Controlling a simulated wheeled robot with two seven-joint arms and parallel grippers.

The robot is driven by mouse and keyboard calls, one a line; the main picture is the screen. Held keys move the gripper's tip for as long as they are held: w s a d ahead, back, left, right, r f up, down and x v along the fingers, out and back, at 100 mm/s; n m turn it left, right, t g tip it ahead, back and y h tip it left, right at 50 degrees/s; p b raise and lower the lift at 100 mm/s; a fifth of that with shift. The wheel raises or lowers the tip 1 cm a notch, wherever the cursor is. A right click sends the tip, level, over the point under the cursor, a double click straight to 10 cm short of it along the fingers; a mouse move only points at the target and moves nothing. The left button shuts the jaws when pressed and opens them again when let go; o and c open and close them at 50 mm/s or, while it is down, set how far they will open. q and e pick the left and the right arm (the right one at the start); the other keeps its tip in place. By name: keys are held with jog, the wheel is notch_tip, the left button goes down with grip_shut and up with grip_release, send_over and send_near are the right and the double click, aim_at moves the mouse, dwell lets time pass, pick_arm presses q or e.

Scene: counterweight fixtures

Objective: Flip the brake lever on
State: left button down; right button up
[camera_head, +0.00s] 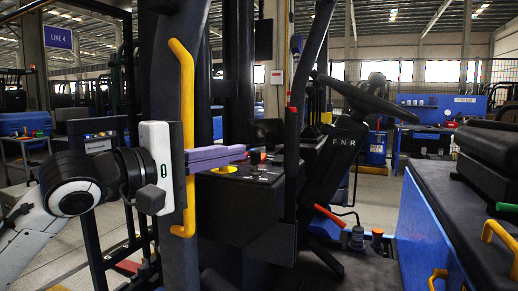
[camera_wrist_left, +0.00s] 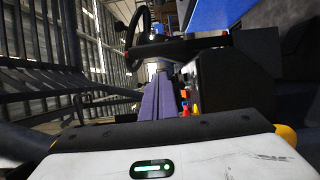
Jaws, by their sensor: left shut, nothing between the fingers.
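My left gripper (camera_head: 243,152) comes in from the left past a yellow grab rail. Its purple fingers are shut with nothing between them and point right, above a dark control console (camera_head: 235,205). They also show in the left wrist view (camera_wrist_left: 162,80), pointing at the steering wheel side. Small red and orange controls (camera_head: 258,157) stand on the console close to the fingertips. A red-handled lever (camera_head: 328,214) slants low beside the steering column. No label shows which one is the brake lever. My right gripper is in neither view.
The yellow grab rail (camera_head: 187,130) and a dark upright stand close to my left wrist. The steering wheel (camera_head: 365,98) and its column marked F N R are beyond the console. A blue-sided bench (camera_head: 430,235) with yellow handles is at the right.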

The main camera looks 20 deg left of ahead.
pick_arm(q)
jog(key=shift+p+x, duration=0.75)
jog(key=shift+x, duration=4.15)
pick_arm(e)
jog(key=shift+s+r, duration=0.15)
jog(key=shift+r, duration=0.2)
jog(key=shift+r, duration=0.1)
